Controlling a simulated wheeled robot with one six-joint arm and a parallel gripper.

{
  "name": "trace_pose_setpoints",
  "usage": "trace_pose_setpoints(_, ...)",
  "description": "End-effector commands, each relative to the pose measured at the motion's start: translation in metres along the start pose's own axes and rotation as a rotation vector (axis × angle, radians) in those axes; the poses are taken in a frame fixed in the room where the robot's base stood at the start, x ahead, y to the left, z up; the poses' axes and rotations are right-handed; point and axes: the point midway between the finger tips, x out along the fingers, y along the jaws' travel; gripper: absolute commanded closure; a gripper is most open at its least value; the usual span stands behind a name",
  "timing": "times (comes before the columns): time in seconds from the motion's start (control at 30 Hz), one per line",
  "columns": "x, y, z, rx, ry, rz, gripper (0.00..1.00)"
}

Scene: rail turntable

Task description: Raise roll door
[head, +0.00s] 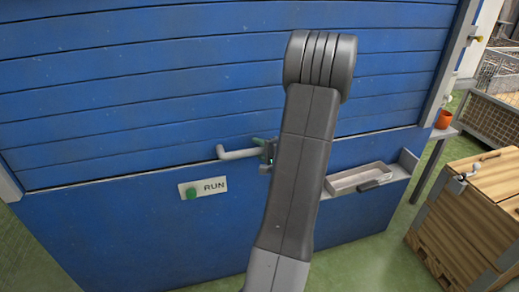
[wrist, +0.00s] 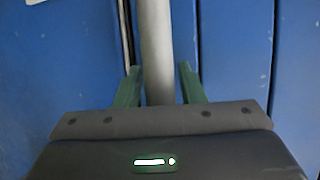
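The blue slatted roll door (head: 150,70) fills most of the head view. It is down, with its lower edge just above a plain blue panel. A grey bar handle (head: 236,154) sticks out at the door's lower edge. My gripper (head: 266,155) is at the right end of this handle, partly hidden by my arm. In the wrist view, the green fingers of my gripper (wrist: 159,82) stand on either side of the grey bar (wrist: 157,45), with narrow gaps beside it. The fingers look open around the bar.
A RUN sign with a green button (head: 191,193) is below the handle. A shallow tray (head: 357,178) is on the panel to the right.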

Motion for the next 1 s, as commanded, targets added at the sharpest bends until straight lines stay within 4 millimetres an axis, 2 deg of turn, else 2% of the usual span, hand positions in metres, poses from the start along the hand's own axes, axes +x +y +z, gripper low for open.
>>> trace_pose_setpoints(0.03,0.0,0.0,0.0,0.0,0.0,0.0,0.75)
trace_pose_setpoints(0.17,0.0,0.0,0.0,0.0,0.0,0.0,1.0)
trace_pose_setpoints(0.4,-0.001,-0.003,0.0,-0.001,0.0,0.0,1.0)
trace_pose_setpoints(0.57,-0.004,-0.022,0.002,-0.005,0.0,-0.002,1.0)
trace_pose_setpoints(0.77,-0.013,-0.074,0.006,-0.009,0.0,-0.007,1.0)
trace_pose_setpoints(1.0,-0.029,-0.159,0.012,-0.01,0.001,-0.008,1.0)
